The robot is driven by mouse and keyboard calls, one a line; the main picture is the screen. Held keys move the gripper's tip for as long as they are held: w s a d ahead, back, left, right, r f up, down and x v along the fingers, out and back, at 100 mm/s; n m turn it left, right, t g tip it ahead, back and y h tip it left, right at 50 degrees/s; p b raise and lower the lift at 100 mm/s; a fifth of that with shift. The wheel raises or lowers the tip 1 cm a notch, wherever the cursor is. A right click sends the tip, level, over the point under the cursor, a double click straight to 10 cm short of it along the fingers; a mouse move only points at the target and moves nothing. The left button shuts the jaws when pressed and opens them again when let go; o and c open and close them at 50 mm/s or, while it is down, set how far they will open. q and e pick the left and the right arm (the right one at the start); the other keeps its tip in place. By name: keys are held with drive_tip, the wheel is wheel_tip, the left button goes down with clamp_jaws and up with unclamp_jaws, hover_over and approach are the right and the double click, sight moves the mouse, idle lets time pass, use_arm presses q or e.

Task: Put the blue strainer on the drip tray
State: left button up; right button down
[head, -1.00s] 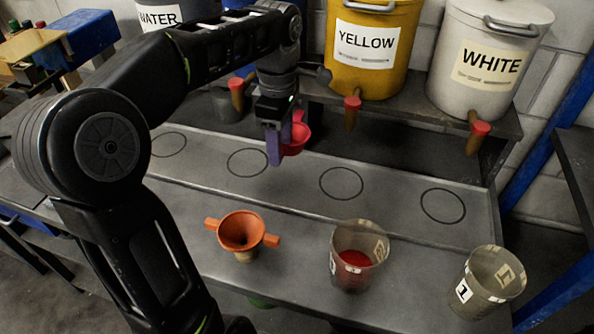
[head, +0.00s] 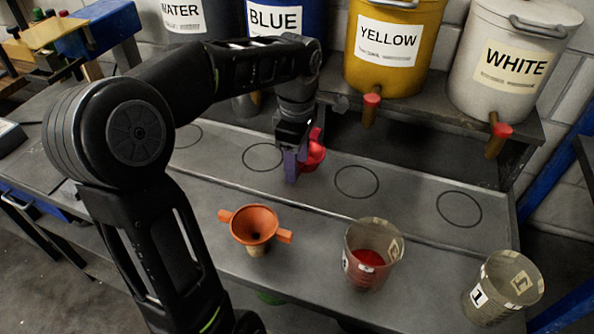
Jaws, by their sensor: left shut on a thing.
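My left gripper (head: 291,172) is shut on a red, round, cup-like thing (head: 313,155), which looks like a strainer. It is low over the long grey drip tray (head: 408,200), between two of the marked circles. Whether it touches the tray I cannot tell. I make out no blue strainer in the head view. An orange strainer or funnel (head: 254,221) with two side tabs sits at the bench front on a pale base. My right gripper is not in view.
A clear cup with red contents (head: 371,258) and a cup marked 1 (head: 501,290) stand along the front. Behind the tray are the blue (head: 290,45), yellow (head: 392,60) and white (head: 510,70) drums with taps. The tray's right part is clear.

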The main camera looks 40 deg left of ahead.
use_arm(q)
wheel_tip(320, 180, down, 3)
drive_tip(key=shift+f, duration=0.15)
drive_tip(key=shift+f, duration=0.15)
drive_tip(key=o, duration=1.4)
wheel_tip(320, 180, up, 10)
drive_tip(key=shift+f, duration=0.1)
drive_tip(key=shift+r+p, duration=0.85)
drive_tip(key=shift+p, duration=0.25)
drive_tip(key=shift+r+p, duration=0.4)
drive_tip(key=shift+p, duration=0.05)
